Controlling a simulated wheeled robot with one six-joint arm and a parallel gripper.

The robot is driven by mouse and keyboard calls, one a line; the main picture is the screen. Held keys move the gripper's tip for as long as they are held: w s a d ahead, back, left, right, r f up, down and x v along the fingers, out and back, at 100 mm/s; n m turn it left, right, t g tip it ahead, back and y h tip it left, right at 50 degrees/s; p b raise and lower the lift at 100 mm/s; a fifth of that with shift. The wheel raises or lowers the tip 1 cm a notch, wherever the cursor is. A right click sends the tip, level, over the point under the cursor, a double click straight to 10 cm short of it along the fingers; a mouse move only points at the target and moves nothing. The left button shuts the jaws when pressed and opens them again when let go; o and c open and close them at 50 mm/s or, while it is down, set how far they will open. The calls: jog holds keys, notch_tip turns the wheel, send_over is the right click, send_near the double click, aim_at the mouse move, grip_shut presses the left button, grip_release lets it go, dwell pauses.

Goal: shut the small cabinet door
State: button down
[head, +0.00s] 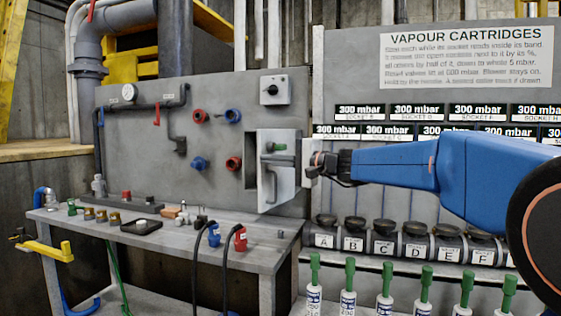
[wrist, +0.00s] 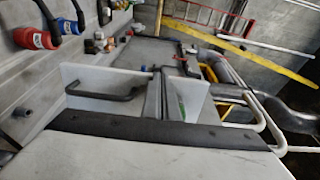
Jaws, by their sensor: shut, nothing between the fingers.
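The small cabinet (head: 250,172) is on the grey panel, with a dark opening at its left. Its pale door (head: 286,185) stands open, swung out from the panel, with a bar handle (head: 269,178) on it. My gripper (head: 311,163) is shut and empty at the right edge of the door, very close to it; I cannot tell whether they touch. In the wrist view, pale panels and a dark handle (wrist: 107,95) show beyond a dark bar and a white surface that fill the bottom. The fingertips are not clear there.
Red and blue knobs (head: 200,117) sit left of the cabinet. A bench (head: 180,237) with small fittings and hoses stands below. At right are a cartridge board (head: 465,62), lettered sockets (head: 382,244) and several green-topped bottles (head: 348,285), under my arm.

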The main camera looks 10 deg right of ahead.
jog(key=w+a+m+t+h, duration=0.3)
jog(key=w+a+h, duration=0.1)
jog(key=w+a, duration=0.55)
jog(key=w, duration=1.7)
jog(key=shift+d, duration=0.25)
jog(key=shift+w, duration=0.1)
dwell(0.7)
